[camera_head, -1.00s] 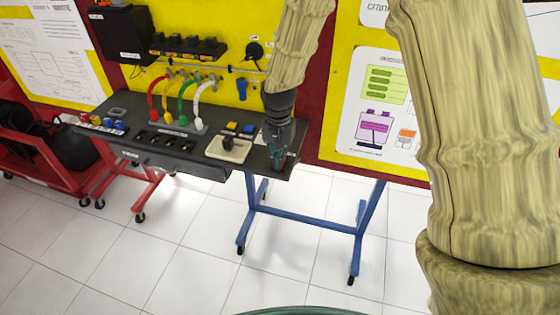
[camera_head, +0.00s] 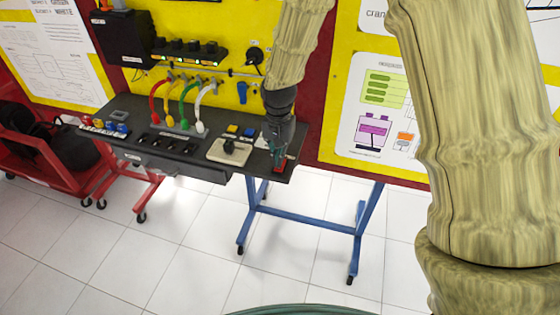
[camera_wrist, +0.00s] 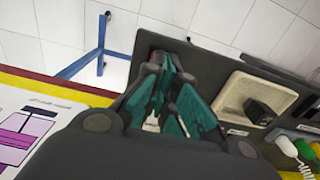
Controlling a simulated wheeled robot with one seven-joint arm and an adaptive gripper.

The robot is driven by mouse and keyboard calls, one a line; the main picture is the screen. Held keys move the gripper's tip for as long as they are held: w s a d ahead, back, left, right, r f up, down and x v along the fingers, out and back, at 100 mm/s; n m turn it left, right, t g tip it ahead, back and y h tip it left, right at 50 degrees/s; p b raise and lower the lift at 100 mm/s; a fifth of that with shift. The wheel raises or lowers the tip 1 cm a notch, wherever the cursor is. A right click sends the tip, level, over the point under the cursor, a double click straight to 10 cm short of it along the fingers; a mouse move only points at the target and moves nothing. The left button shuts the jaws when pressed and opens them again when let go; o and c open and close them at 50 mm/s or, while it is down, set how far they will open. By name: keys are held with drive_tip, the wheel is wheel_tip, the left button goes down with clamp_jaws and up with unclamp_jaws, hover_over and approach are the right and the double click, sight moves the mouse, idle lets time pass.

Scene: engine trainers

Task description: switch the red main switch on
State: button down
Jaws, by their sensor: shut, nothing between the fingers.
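The red main switch shows as a small red patch (camera_head: 278,171) at the right end of the black desk panel (camera_head: 222,176), mostly hidden by my gripper (camera_head: 281,160). In the wrist view a bit of red (camera_wrist: 152,51) shows just beyond the fingers. My gripper (camera_wrist: 168,72) also shows there, with its teal fingers shut and empty. Its tips point down at the switch, touching or very close; I cannot tell which. The switch's exact position is hidden.
A beige plate with a black knob (camera_head: 229,151) lies left of my gripper, and coloured cables (camera_head: 184,108) stand further left. Small lights glow on the black unit (camera_head: 190,52) on the yellow board. White floor lies open in front.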

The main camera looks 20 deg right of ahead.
drive_tip(key=shift+r+p, duration=1.55)
drive_tip(key=shift+r, duration=0.55)
